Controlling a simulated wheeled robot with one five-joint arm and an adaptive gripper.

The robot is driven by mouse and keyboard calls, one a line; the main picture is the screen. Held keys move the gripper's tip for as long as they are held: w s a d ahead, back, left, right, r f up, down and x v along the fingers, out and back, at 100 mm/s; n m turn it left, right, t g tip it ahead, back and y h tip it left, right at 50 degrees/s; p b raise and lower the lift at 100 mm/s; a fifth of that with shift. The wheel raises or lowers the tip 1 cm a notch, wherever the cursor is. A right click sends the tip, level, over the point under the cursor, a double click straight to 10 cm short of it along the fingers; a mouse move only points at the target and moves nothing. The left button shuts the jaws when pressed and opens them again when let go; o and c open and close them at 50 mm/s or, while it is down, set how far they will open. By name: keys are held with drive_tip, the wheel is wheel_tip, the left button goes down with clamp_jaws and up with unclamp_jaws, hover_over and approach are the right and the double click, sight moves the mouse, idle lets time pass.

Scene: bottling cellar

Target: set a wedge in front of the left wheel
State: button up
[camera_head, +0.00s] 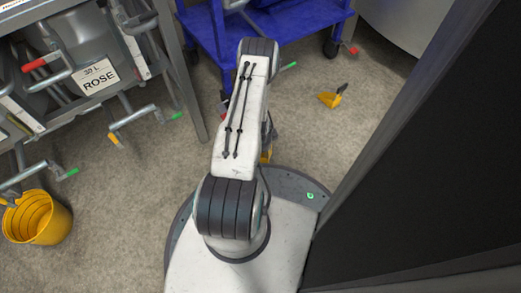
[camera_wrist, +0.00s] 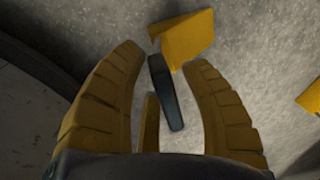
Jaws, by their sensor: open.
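A yellow wedge (camera_wrist: 190,38) with a dark handle (camera_wrist: 165,92) lies on the floor in the wrist view. My gripper (camera_wrist: 166,58) is open around the handle, with one yellow finger on each side and the wedge at the fingertips. I see no grip on it. In the head view my arm hides most of the gripper and what is under it. A yellow wedge (camera_head: 330,98) lies on the floor at the right, apart from the blue cart (camera_head: 300,22). The cart's right wheel (camera_head: 331,47) shows; a dark wheel (camera_head: 223,104) is partly hidden left of my arm.
A metal rack (camera_head: 170,65) with clamps and a "ROSE" sign (camera_head: 99,77) stands at the left. A yellow bucket (camera_head: 38,218) is at the lower left. A dark panel (camera_head: 430,170) blocks the right side. Another yellow piece (camera_wrist: 312,97) shows at the wrist view's right edge.

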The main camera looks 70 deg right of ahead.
drive_tip(key=shift+r, duration=0.1)
drive_tip(key=shift+a+r+p, duration=0.15)
drive_tip(key=shift+r+p, duration=0.7)
drive_tip(key=shift+r, duration=0.5)
wheel_tip(320, 180, up, 9)
drive_tip(key=a+p, duration=0.1)
drive_tip(key=p, duration=1)
drive_tip(key=shift+s+a, duration=0.15)
drive_tip(key=shift+a, duration=0.15)
